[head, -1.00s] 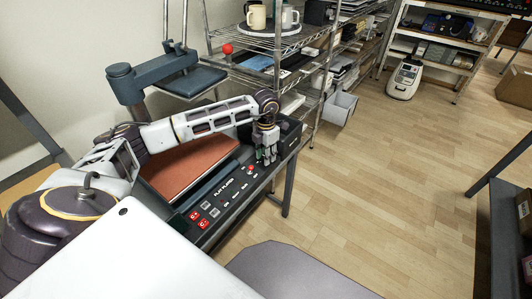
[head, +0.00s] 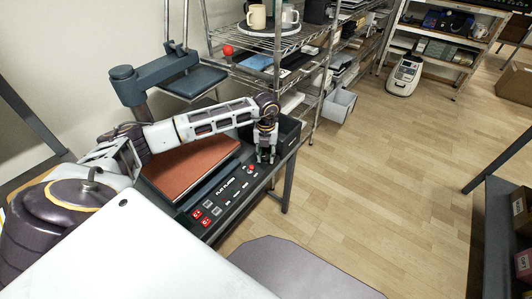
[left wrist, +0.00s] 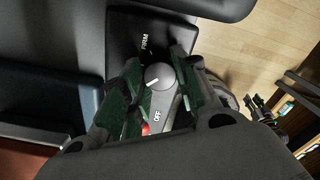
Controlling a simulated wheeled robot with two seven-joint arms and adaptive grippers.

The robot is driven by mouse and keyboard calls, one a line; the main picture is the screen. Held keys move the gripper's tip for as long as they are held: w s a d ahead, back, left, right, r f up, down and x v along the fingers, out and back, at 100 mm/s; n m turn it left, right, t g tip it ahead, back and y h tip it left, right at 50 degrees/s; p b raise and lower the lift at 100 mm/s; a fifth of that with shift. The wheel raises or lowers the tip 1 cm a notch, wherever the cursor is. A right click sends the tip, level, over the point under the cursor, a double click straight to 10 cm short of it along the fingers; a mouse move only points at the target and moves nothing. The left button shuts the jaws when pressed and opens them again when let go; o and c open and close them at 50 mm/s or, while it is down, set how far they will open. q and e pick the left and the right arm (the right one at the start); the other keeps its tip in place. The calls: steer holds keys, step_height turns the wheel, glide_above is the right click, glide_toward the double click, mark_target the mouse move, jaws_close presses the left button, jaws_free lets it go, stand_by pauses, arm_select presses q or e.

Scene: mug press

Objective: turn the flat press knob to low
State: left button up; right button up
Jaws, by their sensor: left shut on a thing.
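The flat press (head: 238,186) stands at the left, with a dark control panel along its front. The knob (left wrist: 158,77) is grey and round with a white pointer line, which points to the lower left in the left wrist view. The labels FIRM, above it, and OFF, below it, are readable; I cannot make out a low label. My left gripper (head: 265,157) points down at the far end of the panel, its green-padded fingers shut on the knob from both sides. In the head view the gripper hides the knob.
A red-brown pad (head: 190,168) lies on the press beside the panel. Red buttons (head: 196,214) sit at its near end. A blue-grey press arm (head: 160,70) rises behind. A wire shelf (head: 275,45) holding mugs stands beyond. Open floor lies to the right.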

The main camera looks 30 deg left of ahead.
mark_target(266, 157)
arm_select(q)
steer(key=shift+n, duration=0.5)
steer(key=o, duration=1)
steer(key=shift+o, duration=0.2)
steer(key=shift+r, duration=0.15)
step_height(266, 157, up, 12)
steer(key=shift+f, duration=0.2)
stand_by(0.5)
